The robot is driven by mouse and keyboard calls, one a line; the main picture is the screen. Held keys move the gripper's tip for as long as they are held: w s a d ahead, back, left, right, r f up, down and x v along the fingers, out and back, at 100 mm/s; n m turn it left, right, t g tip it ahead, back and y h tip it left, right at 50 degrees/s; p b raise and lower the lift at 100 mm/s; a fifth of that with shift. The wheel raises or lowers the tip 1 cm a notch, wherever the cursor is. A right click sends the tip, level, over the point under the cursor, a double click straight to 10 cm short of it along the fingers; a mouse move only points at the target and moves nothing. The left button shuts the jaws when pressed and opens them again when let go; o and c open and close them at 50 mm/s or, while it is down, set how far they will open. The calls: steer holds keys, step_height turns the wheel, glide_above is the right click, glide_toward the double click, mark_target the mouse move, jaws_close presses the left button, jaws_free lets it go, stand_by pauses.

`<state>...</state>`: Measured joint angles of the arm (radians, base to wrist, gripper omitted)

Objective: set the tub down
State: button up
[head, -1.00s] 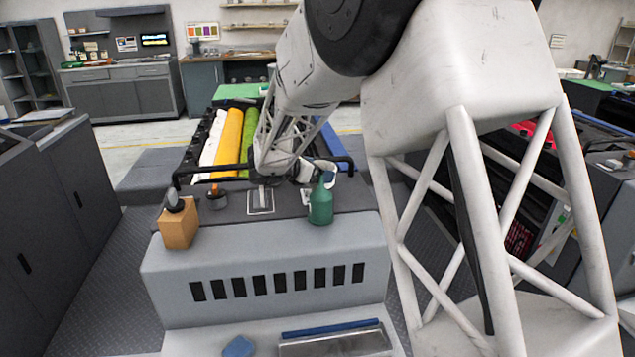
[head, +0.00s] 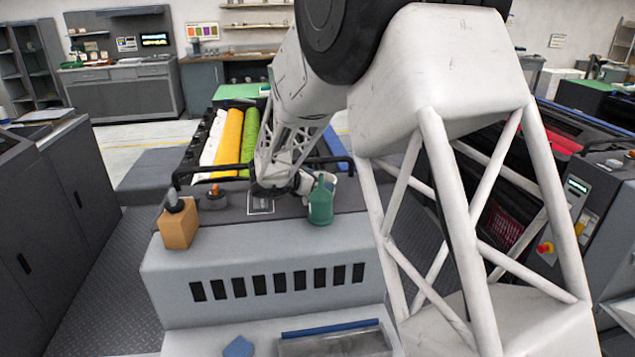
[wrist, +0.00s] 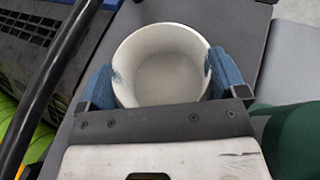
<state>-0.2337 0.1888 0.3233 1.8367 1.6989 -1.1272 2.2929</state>
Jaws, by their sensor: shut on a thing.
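The tub (wrist: 165,40) is a round white vessel with ink-like dark smudges at its rim, seen from above and empty inside in the wrist view. My gripper (wrist: 160,82) has its blue fingers closed on both sides of it. In the head view my gripper (head: 306,184) is low over the dark top of the grey machine unit (head: 260,255), just left of and behind a green bottle (head: 320,206). There the tub is mostly hidden by the gripper and bottle. I cannot tell whether its base touches the surface.
The green bottle also shows close by at the right in the wrist view (wrist: 292,135). A black rail (head: 215,174) runs behind. The unit's front right top is clear.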

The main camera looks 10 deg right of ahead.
steer(key=shift+f, duration=0.1)
steer(key=o, duration=0.7)
steer(key=shift+o, duration=0.2)
steer(key=shift+s+a+r, duration=0.2)
steer(key=shift+a+r, duration=0.15)
steer(key=shift+a, duration=0.05)
steer(key=v, duration=1.1)
steer(key=shift+s, duration=0.15)
